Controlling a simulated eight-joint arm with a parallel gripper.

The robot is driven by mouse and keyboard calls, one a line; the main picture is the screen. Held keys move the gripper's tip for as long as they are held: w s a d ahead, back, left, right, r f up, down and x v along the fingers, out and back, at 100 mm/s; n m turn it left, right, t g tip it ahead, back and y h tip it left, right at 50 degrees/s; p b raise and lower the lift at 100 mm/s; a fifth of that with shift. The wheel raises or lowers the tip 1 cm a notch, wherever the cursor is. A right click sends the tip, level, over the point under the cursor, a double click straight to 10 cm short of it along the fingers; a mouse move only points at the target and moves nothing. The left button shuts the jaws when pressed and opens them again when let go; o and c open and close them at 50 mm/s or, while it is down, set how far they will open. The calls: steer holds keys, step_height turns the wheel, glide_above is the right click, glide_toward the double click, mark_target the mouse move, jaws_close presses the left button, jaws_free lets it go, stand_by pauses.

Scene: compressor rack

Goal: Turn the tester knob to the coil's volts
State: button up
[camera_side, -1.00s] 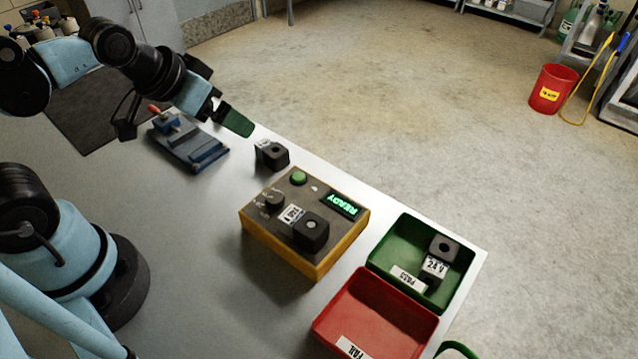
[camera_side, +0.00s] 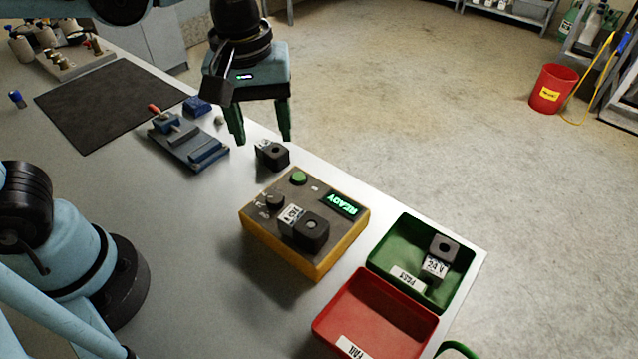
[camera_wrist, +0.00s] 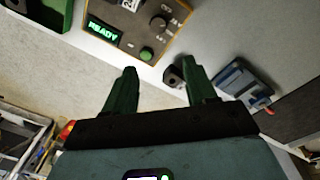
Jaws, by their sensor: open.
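The tester (camera_side: 307,222) is a yellow box with a dark top on the bench. Its knob (camera_side: 275,202) is small and black, on the left part of the top, and it also shows in the wrist view (camera_wrist: 158,23). A black coil (camera_side: 311,231) with a white label sits on the tester. The display (camera_side: 343,203) glows green and reads READY. A green button (camera_side: 298,178) stands at the back. My gripper (camera_side: 261,138) is open and empty, pointing down behind the tester, above and near a loose black coil (camera_side: 273,155). The knob's setting is too small to read.
A green bin (camera_side: 410,225) marked PASS holds a 24 V coil (camera_side: 440,256). A red bin (camera_side: 372,312) marked FAIL is empty. A blue fixture (camera_side: 187,142) and a dark mat (camera_side: 110,104) lie to the left.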

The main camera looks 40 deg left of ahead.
mark_target(275, 197)
steer(key=shift+n+g, duration=0.6)
steer(key=shift+n, duration=0.3)
steer(key=shift+s+d+f, duration=0.15)
steer(key=shift+d+f, duration=0.15)
steer(key=shift+f, duration=1.65)
steer(key=shift+s+d+f, duration=0.1)
steer(key=shift+d+f, duration=0.2)
steer(key=shift+f, duration=1.6)
steer(key=shift+s+d+f, duration=0.15)
steer(key=shift+d+f, duration=0.15)
steer(key=shift+f, duration=1.65)
steer(key=shift+c, duration=0.4)
steer(key=c, duration=1)
jaws_close()
